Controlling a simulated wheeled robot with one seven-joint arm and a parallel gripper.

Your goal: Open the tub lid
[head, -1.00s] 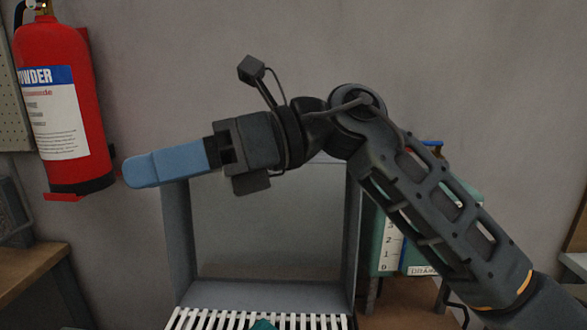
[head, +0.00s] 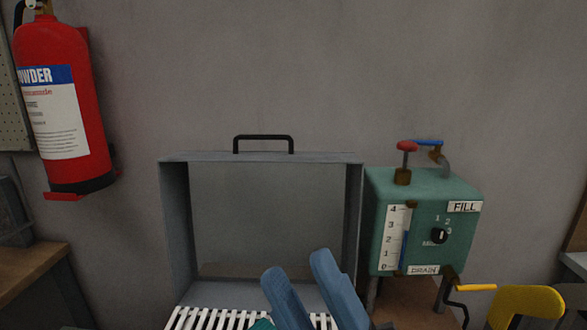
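A grey, box-shaped metal lid (head: 175,225) stands upright in the middle of the head view, with its hollow side facing me. A black handle (head: 263,137) is on its top edge. I take this as the tub lid, standing open; the tub body is mostly below the picture. My gripper (head: 296,264) shows at the bottom centre as two blue fingers pointing up, with a gap between them. It is open, with nothing seen between the fingers, and appears in front of the lid's lower part.
White slats (head: 205,318) lie at the lid's foot, with a bit of teal (head: 262,324) among them. A green tank (head: 425,222) with gauge, dial and valves stands right. A yellow object (head: 525,304) is at lower right. A fire extinguisher (head: 62,110) hangs left above a wooden bench (head: 28,265).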

